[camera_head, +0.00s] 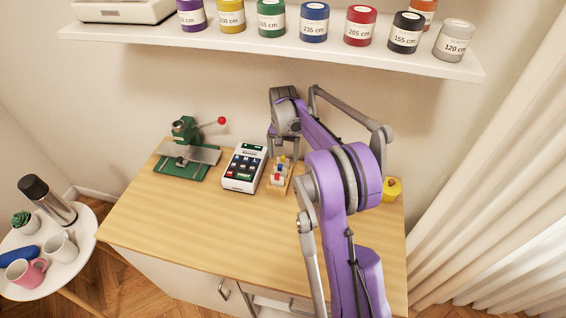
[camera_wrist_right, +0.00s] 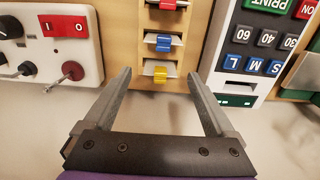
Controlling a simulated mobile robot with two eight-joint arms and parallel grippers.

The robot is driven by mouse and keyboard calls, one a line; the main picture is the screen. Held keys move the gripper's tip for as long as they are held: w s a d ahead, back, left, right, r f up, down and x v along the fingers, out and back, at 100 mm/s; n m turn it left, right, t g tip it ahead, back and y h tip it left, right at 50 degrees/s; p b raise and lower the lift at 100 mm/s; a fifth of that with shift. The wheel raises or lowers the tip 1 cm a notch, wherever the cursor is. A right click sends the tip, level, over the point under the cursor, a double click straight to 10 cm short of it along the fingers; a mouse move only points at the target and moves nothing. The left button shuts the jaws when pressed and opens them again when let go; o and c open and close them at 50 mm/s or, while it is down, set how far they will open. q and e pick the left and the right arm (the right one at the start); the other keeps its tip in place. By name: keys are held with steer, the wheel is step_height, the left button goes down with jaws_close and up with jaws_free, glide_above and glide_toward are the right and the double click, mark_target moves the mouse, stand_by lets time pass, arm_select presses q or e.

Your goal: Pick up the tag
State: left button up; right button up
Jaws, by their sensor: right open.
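I cannot make out a separate loose tag in either view. A wooden rack (camera_head: 278,178) on the desk carries white pieces with coloured clips. In the right wrist view, a blue clip (camera_wrist_right: 163,42) and a yellow clip (camera_wrist_right: 160,74) show on pale plates, with a red one at the top edge. A label printer (camera_head: 244,168) with buttons and a slot stands beside the rack; it also shows in the right wrist view (camera_wrist_right: 232,58). My right gripper (camera_head: 284,155) points down at the rack's far end, open and empty between its fingers (camera_wrist_right: 164,82). My left gripper is out of view.
A green press (camera_head: 187,152) with a red-knobbed lever stands at the desk's left. A white control box (camera_wrist_right: 50,45) with a red switch is beside the rack. The desk's front left (camera_head: 170,220) is clear.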

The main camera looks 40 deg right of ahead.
steer(key=shift+f, duration=1.35)
steer(key=c, duration=1.4)
steer(key=shift+r, duration=0.1)
